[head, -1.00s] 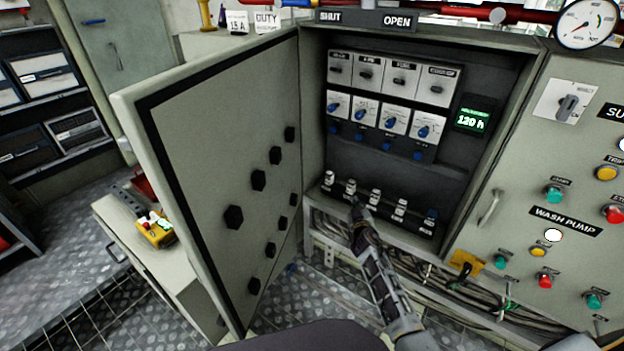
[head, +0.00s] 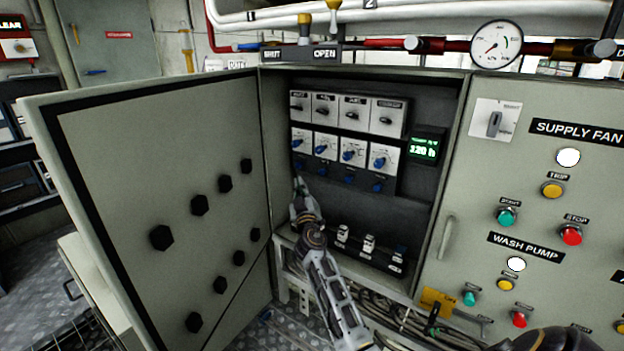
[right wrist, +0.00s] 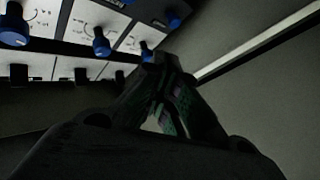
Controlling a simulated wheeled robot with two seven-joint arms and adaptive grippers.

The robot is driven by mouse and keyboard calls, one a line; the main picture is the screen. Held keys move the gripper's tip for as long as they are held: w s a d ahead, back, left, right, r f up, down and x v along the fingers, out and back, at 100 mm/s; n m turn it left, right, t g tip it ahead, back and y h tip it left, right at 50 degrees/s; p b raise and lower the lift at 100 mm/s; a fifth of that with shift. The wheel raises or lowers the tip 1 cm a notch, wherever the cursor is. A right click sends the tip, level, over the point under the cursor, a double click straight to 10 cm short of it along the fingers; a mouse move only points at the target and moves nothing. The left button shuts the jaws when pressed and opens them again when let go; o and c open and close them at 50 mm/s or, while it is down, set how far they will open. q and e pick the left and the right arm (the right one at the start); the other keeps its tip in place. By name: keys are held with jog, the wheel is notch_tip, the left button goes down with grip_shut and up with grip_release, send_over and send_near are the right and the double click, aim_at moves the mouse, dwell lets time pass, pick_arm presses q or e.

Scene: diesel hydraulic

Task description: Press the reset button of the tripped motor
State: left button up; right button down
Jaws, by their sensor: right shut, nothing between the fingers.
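The open cabinet (head: 425,205) holds a row of white motor relays with blue dials, such as the leftmost relay (head: 301,141). A small blue button sits under each relay, such as the leftmost button (head: 299,163) and the rightmost one (head: 377,187). My right gripper (head: 297,182) is shut and empty, pointing up just below the leftmost button. I cannot tell whether it touches anything. In the right wrist view its fingertips (right wrist: 160,60) are close to a blue dial (right wrist: 145,50). Which motor is tripped is too small to read. My left gripper is not in view.
The cabinet door (head: 150,200) stands open on the left. Lower in the cabinet is a row of white-topped parts (head: 369,243), partly hidden by my right arm. A green display (head: 423,147) is right of the relays. A panel of buttons (head: 540,200) stands at the right.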

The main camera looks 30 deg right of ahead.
aim_at(323, 172)
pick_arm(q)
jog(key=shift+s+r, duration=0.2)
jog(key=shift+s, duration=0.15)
pick_arm(e)
jog(key=shift+a+r, duration=0.25)
jog(key=shift+r, duration=0.25)
jog(key=shift+d, duration=0.1)
